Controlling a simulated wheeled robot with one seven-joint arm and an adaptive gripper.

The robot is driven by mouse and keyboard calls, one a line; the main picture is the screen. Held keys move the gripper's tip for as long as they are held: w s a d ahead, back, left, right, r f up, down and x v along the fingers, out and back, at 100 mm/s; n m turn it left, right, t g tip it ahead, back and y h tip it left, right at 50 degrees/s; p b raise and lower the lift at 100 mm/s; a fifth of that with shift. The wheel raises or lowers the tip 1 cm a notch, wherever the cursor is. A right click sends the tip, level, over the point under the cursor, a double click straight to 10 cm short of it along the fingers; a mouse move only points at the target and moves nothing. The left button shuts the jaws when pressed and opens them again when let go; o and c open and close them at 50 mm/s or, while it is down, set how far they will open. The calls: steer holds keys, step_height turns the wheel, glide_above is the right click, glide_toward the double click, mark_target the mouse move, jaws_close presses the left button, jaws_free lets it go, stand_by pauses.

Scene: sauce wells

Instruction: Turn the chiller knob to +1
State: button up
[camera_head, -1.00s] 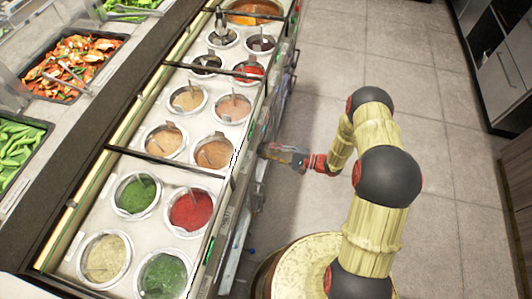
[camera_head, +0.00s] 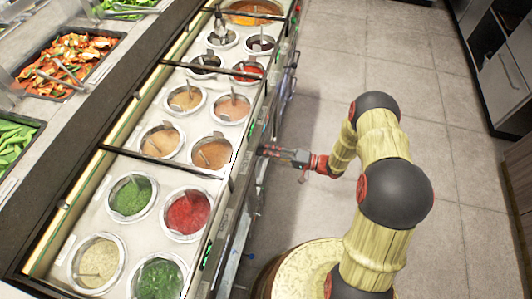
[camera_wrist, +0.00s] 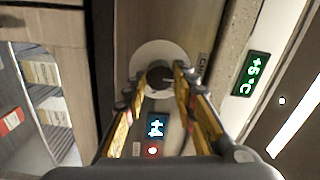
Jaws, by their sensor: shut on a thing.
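The chiller knob (camera_wrist: 158,76) is a dark round knob on a pale disc on the counter's front panel, in the upper middle of the wrist view. My gripper (camera_wrist: 160,80) is shut on it, with one finger on each side. In the head view my gripper (camera_head: 268,151) reaches the counter front from the right, and the knob is hidden there. A small display (camera_wrist: 157,127) with pale blue characters sits below the knob in the wrist view. It starts with a plus, but its digit is hard to read, perhaps 4 or 1.
A green display (camera_wrist: 254,74) shows a temperature right of the knob. A red light (camera_wrist: 152,151) glows below the small display. Sauce wells (camera_head: 130,196) line the counter top. Open floor (camera_head: 330,80) lies right of the counter.

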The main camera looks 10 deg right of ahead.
stand_by(0.4)
steer(key=o, duration=1.2)
steer(key=shift+c, duration=0.2)
steer(key=v, duration=1.2)
steer(key=shift+f, duration=0.1)
